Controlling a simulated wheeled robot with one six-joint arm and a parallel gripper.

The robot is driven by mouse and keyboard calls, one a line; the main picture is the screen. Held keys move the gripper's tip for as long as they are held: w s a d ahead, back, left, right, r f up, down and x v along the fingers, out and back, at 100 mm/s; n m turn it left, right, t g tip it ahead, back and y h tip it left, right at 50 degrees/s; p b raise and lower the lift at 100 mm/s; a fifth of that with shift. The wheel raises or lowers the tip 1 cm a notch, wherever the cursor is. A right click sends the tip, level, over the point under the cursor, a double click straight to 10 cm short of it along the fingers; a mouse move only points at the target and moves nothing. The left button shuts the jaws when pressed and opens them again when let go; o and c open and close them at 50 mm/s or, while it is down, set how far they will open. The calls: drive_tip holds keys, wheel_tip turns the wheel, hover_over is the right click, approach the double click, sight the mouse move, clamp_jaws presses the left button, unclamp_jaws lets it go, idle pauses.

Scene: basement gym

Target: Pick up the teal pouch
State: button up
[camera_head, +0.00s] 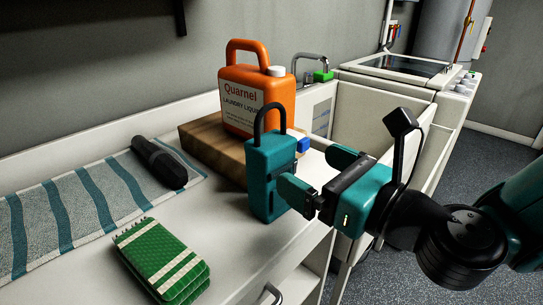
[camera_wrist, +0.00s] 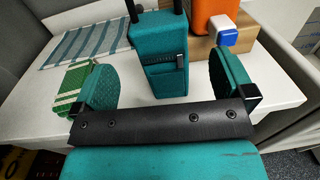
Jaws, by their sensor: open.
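The teal pouch (camera_head: 264,165) stands upright on the white counter, with a black loop handle on top. In the wrist view the pouch (camera_wrist: 157,50) is ahead of my gripper, near the middle of the picture, its handle cut off by the top edge. My gripper (camera_head: 318,173) is open, to the right of the pouch in the head view, with one finger overlapping the pouch's lower right side. In the wrist view my gripper's fingers (camera_wrist: 165,85) are spread wide to the left and right of the pouch's line. I see no grip on it.
An orange laundry jug (camera_head: 258,98) stands on a wooden block (camera_head: 205,143) behind the pouch. A small blue-and-white item (camera_head: 302,145) is close by the block's right end. A striped towel (camera_head: 85,212) bears a black object (camera_head: 160,162). A green striped stack (camera_head: 162,260) lies front left.

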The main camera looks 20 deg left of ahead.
sight(284, 150)
drive_tip(key=p+x, duration=0.1)
drive_tip(key=x, duration=0.2)
drive_tip(key=shift+w+a+r, duration=0.1)
drive_tip(key=shift+a+r, duration=0.05)
drive_tip(key=shift+a, duration=0.2)
drive_tip(key=p+x, duration=0.2)
drive_tip(key=x, duration=0.1)
drive_tip(key=p+x, duration=0.2)
drive_tip(key=shift+r, duration=0.3)
drive_tip(key=shift+w+a+f, duration=0.15)
drive_tip(key=c, duration=1.2)
